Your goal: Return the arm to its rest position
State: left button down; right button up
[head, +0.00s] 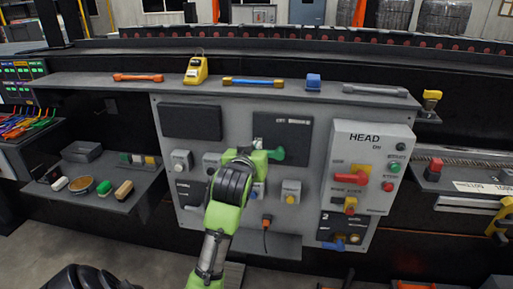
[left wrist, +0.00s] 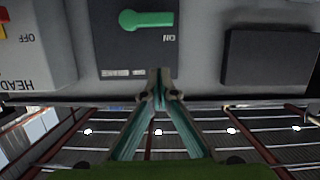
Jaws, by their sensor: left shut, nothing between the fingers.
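My left arm (head: 222,215), green and black, reaches up from the bottom middle of the head view towards the grey control panel (head: 165,135). Its gripper is largely hidden behind the wrist there. In the left wrist view the left gripper (left wrist: 160,75) is shut and empty, its fingertips together in front of the panel. A green handle (head: 277,153) sits on a dark plate just right of the wrist. It also shows in the left wrist view (left wrist: 147,20), lying level near "ON", apart from the fingertips. My right gripper is not in view.
A HEAD box (head: 373,140) with a red handle (head: 351,178) stands out right of the arm. A shelf above holds a yellow device (head: 196,70) and several coloured handles. A side tray (head: 100,190) at left holds small items. An orange-plugged cable (head: 266,220) hangs below.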

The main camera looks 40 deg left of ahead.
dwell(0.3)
pick_arm(q)
jog(key=w+d+f+m+g+h, duration=0.15)
jog(key=d+f, duration=0.35)
jog(key=f, duration=1.2)
jog(key=d+f+m+g+h, duration=0.2)
jog(key=d+f+m+h, duration=0.15)
jog(key=f, duration=1.35)
jog(key=s+d+f+m+g, duration=0.1)
jog(key=s+d+f, duration=0.25)
jog(key=f, duration=0.35)
jog(key=s+d+f+g+h, duration=0.1)
jog(key=s+d+f, duration=0.1)
jog(key=s+f, duration=0.4)
jog(key=s+d+f+m+g, duration=0.15)
jog(key=s+f, duration=0.25)
jog(key=f, duration=0.4)
jog(key=s+d+f+g, duration=0.1)
jog(key=s+f, duration=0.5)
jog(key=s, duration=0.6)
jog(key=s+d+f+m+g+h, duration=0.1)
jog(key=s+d+f, duration=0.3)
jog(key=s, duration=0.8)
jog(key=s+d+f+g, duration=0.2)
jog(key=s+f, duration=0.6)
jog(key=s, duration=0.4)
jog(key=shift+s+d+f+m+g+h, duration=0.15)
jog(key=shift+s+d+m+g+h, duration=0.1)
jog(key=shift+s+m+g+h, duration=0.2)
jog(key=shift+w, duration=0.15)
